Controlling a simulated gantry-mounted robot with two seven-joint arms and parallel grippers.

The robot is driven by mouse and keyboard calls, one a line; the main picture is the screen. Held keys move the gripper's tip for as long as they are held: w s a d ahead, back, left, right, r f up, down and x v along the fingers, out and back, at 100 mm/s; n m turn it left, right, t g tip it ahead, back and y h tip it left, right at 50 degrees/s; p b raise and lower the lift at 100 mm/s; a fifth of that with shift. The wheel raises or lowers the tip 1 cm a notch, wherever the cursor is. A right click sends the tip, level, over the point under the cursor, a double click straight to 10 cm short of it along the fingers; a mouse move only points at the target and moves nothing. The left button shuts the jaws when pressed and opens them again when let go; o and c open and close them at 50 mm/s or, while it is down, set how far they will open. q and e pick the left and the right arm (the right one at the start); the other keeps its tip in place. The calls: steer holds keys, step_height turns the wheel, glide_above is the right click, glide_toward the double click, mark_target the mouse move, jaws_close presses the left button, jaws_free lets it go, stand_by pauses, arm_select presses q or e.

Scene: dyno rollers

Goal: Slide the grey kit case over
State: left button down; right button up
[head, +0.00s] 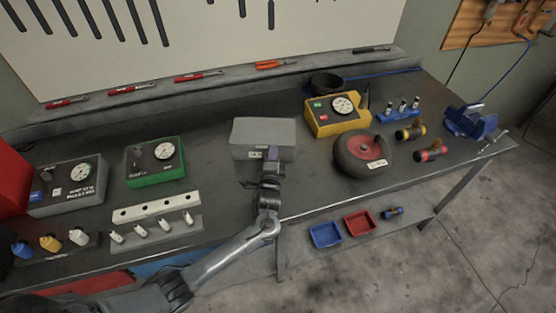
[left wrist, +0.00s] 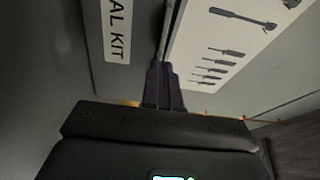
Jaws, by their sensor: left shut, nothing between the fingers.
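The grey kit case (head: 264,131) stands on the dark workbench, near the middle of its front part. My left gripper (head: 271,154) is at the case's front face, in front of the label, and hides part of it. In the left wrist view the shut fingers (left wrist: 164,85) point along the case (left wrist: 105,60), beside its "AL KIT" label, with nothing between them. I cannot tell whether the fingertips touch the case. My right gripper is not in view.
A green gauge box (head: 155,162) stands to the left of the case. A yellow gauge box (head: 337,115) and a wheel (head: 362,154) stand to the right. A white holed bar (head: 156,206) lies at the front left. Bare bench (head: 217,172) shows left of the case.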

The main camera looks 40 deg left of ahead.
mark_target(263, 144)
arm_select(q)
steer(key=shift+w+a, duration=0.1)
steer(key=shift+a, duration=0.15)
steer(key=shift+a, duration=0.1)
steer(key=a, duration=0.1)
steer(key=a+p, duration=0.1)
steer(key=a, duration=0.1)
steer(key=w+a, duration=0.1)
steer(key=a, duration=0.1)
steer(key=shift+a+r, duration=0.1)
steer(key=shift+s+d+p, duration=0.1)
steer(key=shift+d+p, duration=0.15)
steer(key=shift+p, duration=0.1)
